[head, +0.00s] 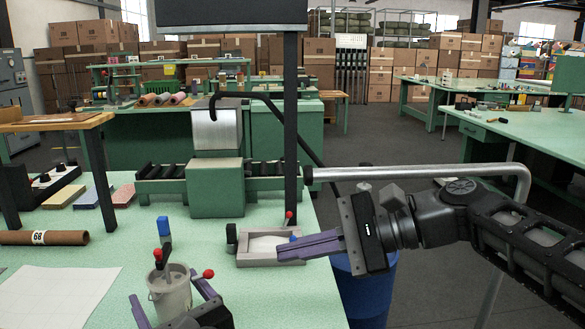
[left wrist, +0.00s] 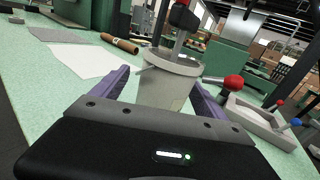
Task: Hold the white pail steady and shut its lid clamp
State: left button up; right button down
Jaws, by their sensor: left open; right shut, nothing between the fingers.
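The white pail (head: 172,298) stands upright on the green bench at the lower left, and shows between my left fingers in the left wrist view (left wrist: 166,90). An upright clamp post (left wrist: 181,40) with red and black parts rises above its lid. A red ball knob (head: 209,273) is at the pail's right side, also in the left wrist view (left wrist: 234,82); whether its lever is down I cannot tell. My left gripper (head: 170,300) is open around the pail, with a gap at its left finger. My right gripper (head: 282,250) is shut and empty over a shallow tray, right of the pail.
The tray (head: 258,261) holds white material and has its own red-knobbed lever. A brown roll (head: 45,238) and white sheet (head: 58,294) lie to the left. A dark post (head: 291,130) stands behind the tray. A blue drum (head: 365,290) is beside the bench's right edge.

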aim_at(177, 309)
pick_arm(q)
jog(key=v, duration=0.9)
jog(key=shift+s+d, duration=0.2)
jog(key=shift+s, duration=0.1)
